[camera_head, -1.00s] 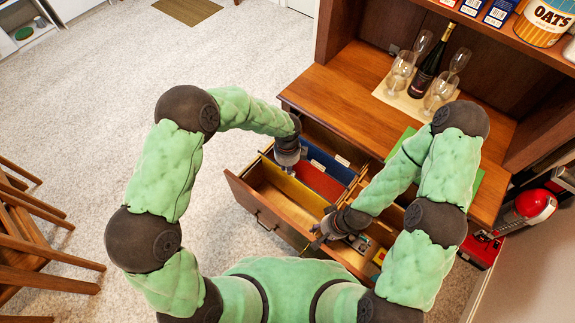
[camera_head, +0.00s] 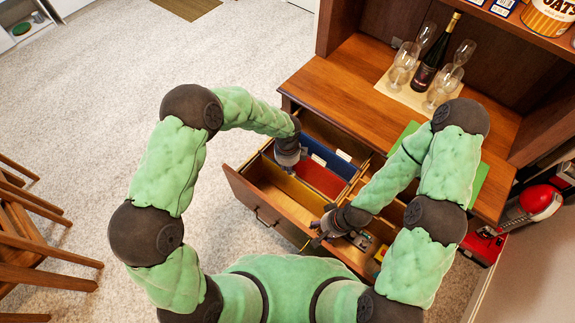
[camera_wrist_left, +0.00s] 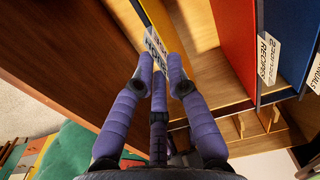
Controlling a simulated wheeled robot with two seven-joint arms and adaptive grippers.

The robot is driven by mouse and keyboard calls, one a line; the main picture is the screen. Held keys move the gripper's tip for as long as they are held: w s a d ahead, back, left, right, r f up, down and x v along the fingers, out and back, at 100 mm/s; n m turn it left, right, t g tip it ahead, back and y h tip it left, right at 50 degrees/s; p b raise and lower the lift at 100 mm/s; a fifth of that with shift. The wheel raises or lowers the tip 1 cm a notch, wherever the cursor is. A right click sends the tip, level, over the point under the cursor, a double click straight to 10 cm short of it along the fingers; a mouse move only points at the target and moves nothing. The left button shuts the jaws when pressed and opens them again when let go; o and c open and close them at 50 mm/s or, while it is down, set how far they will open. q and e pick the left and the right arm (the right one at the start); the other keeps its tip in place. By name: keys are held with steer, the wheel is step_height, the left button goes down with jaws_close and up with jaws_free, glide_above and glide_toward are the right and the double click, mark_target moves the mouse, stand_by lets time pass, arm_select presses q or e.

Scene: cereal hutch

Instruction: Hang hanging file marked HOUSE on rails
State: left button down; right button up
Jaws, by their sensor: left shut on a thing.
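A yellow hanging file (camera_head: 294,189) is in the open drawer, in front of a red file (camera_head: 320,178) and a blue file (camera_head: 328,157). My left gripper (camera_head: 289,162) is at the yellow file's left end. In the left wrist view its fingers (camera_wrist_left: 160,62) are shut on the top of the yellow file (camera_wrist_left: 156,14), beside a white label (camera_wrist_left: 156,48) whose lettering I cannot read. Whether the file's hooks rest on the rails is hidden. My right gripper (camera_head: 319,233) is over the drawer's right front part; its opening is unclear.
The open drawer (camera_head: 237,188) has bare space in front of the yellow file. A compartment with small items (camera_head: 358,241) lies at its right. The hutch top (camera_head: 325,89) holds a bottle (camera_head: 430,62) and several glasses on a mat. A red object (camera_head: 541,202) stands at the right.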

arm_select(q)
steer(key=shift+f, duration=0.35)
steer(key=c, duration=1.2)
jaws_free()
steer(key=shift+o, duration=0.2)
steer(key=o, duration=0.3)
steer(key=shift+r, duration=0.15)
steer(key=shift+r+p, duration=2.1)
steer(key=shift+r, duration=0.35)
